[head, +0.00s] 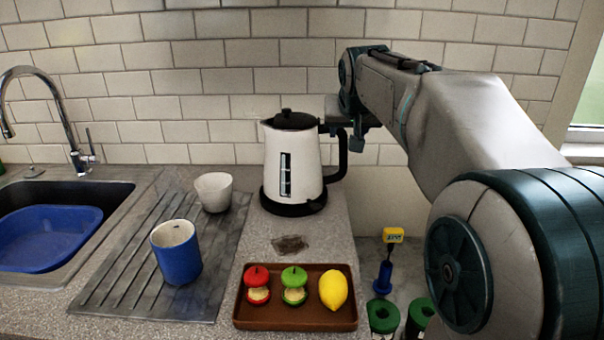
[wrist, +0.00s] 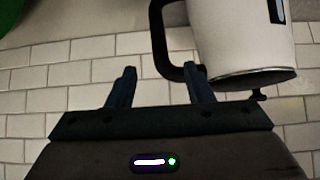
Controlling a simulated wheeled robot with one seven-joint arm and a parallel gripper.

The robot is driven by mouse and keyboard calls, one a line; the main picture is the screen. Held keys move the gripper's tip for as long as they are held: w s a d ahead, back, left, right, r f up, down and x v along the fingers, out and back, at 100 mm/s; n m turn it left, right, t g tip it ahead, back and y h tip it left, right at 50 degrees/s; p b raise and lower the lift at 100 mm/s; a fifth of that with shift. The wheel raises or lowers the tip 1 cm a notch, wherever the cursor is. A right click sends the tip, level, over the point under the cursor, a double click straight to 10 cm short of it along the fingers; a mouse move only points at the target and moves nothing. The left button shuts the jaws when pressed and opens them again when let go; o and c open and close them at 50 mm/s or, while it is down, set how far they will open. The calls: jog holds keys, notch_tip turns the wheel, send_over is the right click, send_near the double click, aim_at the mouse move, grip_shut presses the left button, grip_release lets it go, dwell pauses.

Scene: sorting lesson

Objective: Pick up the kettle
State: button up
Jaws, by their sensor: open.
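The kettle (head: 305,160) is white with a black lid, black base and black handle on its right side. It stands upright on the counter against the tiled wall. In the wrist view the kettle (wrist: 240,45) appears upside down at the upper right, partly cut off. My gripper (head: 345,126) is at the top of the handle (head: 342,160), right of the lid. In the wrist view my gripper (wrist: 158,84) is open, with part of the handle (wrist: 160,40) showing between the finger lines, close to the right finger. I cannot tell whether they touch.
A brown tray (head: 295,325) with a red piece, a green piece and a lemon lies in front. A blue cup (head: 177,253) and a white cup (head: 213,192) stand on the drainer, left of the kettle. The sink (head: 110,195) holds a blue basin (head: 45,238).

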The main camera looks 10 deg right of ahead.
aim_at(343, 142)
jog(key=x, duration=0.9)
jog(key=shift+w+f, duration=0.25)
jog(key=shift+w, duration=0.05)
grip_shut()
jog(key=shift+r, duration=0.1)
dwell(0.9)
